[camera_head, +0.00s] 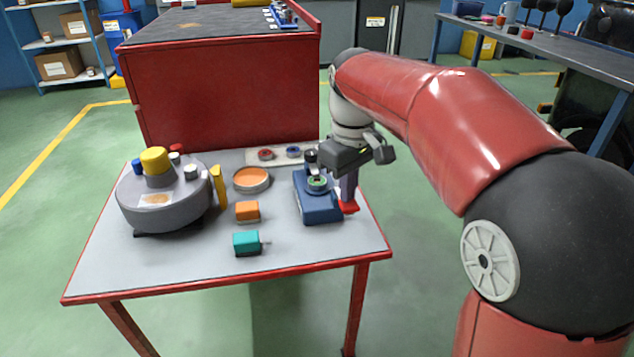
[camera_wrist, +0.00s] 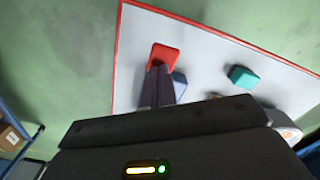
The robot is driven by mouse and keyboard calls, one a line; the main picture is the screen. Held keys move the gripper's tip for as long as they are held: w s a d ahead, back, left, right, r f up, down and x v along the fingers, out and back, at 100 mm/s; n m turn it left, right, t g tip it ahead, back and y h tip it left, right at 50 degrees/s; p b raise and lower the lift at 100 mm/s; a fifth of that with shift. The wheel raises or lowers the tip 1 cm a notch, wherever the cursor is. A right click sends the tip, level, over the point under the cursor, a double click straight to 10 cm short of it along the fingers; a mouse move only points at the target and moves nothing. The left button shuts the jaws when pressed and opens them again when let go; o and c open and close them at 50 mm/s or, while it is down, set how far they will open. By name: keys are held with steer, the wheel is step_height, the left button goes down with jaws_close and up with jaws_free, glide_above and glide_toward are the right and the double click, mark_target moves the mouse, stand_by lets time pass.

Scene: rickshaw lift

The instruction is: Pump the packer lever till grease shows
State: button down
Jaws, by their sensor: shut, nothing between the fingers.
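The packer is a blue block-like device (camera_head: 318,208) near the right side of the small table, with a green ring (camera_head: 317,183) on its top. A red lever pad (camera_head: 349,207) sticks out at its right side and also shows in the wrist view (camera_wrist: 166,54). My gripper (camera_head: 347,198) is shut, with its dark fingers pointing down at the red pad. In the wrist view the fingertips (camera_wrist: 158,70) overlap the pad's near edge; I cannot tell whether they touch it. The packer is mostly hidden there. I cannot make out any grease.
A grey round drum (camera_head: 165,207) with a yellow knob stands at the table's left. An orange-topped dish (camera_head: 252,180), an orange block (camera_head: 247,211) and a teal block (camera_head: 246,243) lie mid-table. A red cabinet (camera_head: 225,95) stands behind. The front right table corner is clear.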

step_height(320, 180, up, 6)
steer(key=p, duration=0.4)
steer(key=shift+f+p, duration=0.15)
steer(key=shift+p, duration=0.25)
step_height(320, 180, up, 2)
steer(key=shift+r+p, duration=0.15)
steer(key=shift+p, duration=0.2)
step_height(320, 180, down, 2)
steer(key=m+b, duration=0.5)
steer(key=m, duration=0.1)
steer(key=shift+f+b, duration=0.75)
steer(key=shift+f, duration=0.4)
steer(key=shift+f, duration=0.1)
stand_by(1.4)
